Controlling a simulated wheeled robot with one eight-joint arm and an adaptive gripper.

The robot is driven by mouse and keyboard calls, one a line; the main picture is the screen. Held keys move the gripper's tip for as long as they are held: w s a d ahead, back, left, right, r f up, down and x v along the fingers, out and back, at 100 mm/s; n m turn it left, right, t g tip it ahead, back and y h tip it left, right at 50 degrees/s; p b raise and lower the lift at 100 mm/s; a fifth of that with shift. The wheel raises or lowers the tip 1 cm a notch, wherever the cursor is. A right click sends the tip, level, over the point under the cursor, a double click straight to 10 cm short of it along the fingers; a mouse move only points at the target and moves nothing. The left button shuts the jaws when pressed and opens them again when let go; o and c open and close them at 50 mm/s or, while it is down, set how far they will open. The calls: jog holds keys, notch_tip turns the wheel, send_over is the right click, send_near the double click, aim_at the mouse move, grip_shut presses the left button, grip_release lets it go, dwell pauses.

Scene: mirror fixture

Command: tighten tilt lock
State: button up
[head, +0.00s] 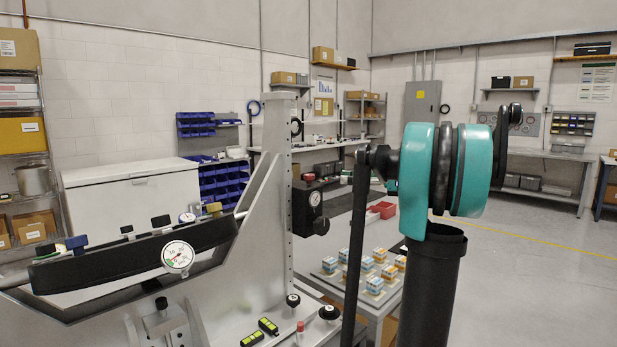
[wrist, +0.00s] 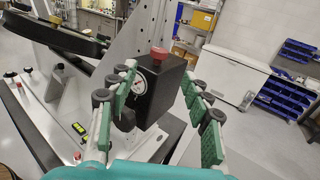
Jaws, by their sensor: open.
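A black box with a round white gauge (head: 307,207) is mounted on the upright metal plate of the fixture (head: 280,190). It has a red knob on top and a black knob (head: 321,225) low on its side. In the wrist view the box (wrist: 165,92) lies between the fingers of my gripper (wrist: 160,100), which is open with green pads spread either side. The red knob (wrist: 159,53) shows on top and a dark knob (wrist: 123,118) sits by the left finger. I see no contact clearly. No part is labelled as the tilt lock. In the head view I cannot make out my gripper.
A dark curved beam (head: 130,255) with a gauge and small clamps crosses the fixture at left. Black knobs (head: 293,300), yellow-green levels (head: 268,326) and a red-topped piece stand on its base. Behind are a bench with small boxes (head: 374,284) and a white chest (head: 135,205).

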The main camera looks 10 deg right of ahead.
aim_at(309, 176)
jog(key=x, duration=1.2)
jog(key=shift+a, duration=0.25)
grip_shut()
